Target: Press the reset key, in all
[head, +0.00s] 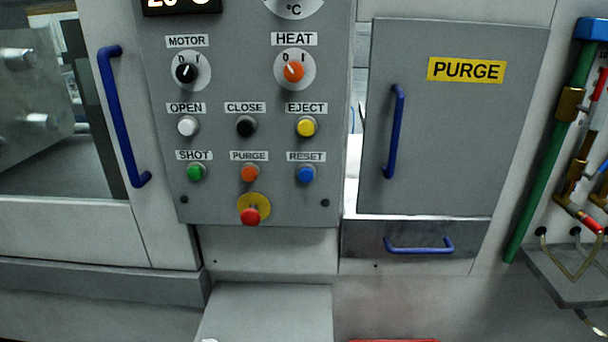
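The reset key is a round blue button (306,174) under a white RESET label (306,156). It sits at the lower right of the grey control panel (222,200) in the head view. The orange purge key (250,173) is to its left, and the yellow eject key (306,126) is above it. Nothing covers the reset key. Neither of my grippers shows in this view.
A red knob on a yellow base (250,212) sticks out below the keys. Blue handles stand on the left door (118,120), the PURGE door (394,130) and the drawer (418,248). A grey ledge (268,310) lies below the panel. Hoses (550,150) hang at right.

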